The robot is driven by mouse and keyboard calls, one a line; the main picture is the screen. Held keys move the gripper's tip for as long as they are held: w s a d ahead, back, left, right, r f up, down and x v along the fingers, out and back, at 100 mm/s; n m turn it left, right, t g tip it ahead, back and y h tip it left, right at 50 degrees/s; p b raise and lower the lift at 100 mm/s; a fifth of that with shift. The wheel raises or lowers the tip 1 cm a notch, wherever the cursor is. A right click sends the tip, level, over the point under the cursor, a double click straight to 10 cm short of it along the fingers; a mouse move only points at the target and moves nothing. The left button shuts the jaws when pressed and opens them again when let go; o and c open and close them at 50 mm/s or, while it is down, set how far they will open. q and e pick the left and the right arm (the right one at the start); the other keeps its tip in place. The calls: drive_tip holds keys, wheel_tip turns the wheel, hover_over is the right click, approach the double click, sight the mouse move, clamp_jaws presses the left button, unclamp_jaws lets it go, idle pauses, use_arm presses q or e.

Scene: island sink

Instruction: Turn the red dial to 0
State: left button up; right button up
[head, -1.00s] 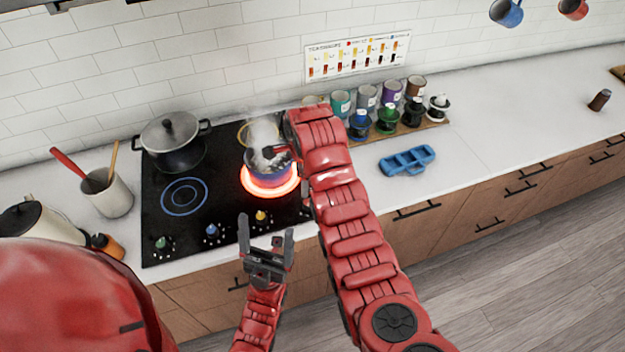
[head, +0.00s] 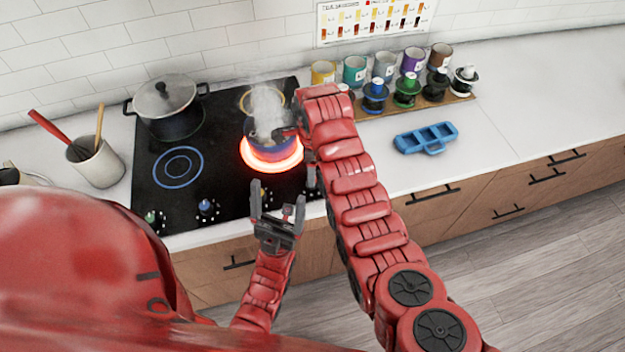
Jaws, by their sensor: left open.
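The red dial cannot be made out; that part of the black stove (head: 225,180) is behind my right arm and left gripper. A green dial (head: 150,217) and a blue dial (head: 206,207) show along the stove's front edge. A yellow dial is mostly covered by my left gripper (head: 278,198). My left gripper is open and empty, its fingers pointing up in the picture toward the stove's front edge. My right arm reaches over the stove's right side, and its gripper is hidden behind the arm. A small steaming pot (head: 262,134) stands on the glowing red burner (head: 271,160).
A large lidded pot (head: 170,108) stands at the back left of the stove. A utensil crock (head: 95,162) is left of it.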

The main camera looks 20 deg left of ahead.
wheel_tip(320, 180, down, 3)
drive_tip(key=shift+s+r+p, duration=0.1)
drive_tip(key=shift+s+p, duration=0.05)
drive_tip(key=shift+p, duration=0.25)
drive_tip(key=shift+f, duration=0.75)
drive_tip(key=shift+f, duration=0.1)
clamp_jaws()
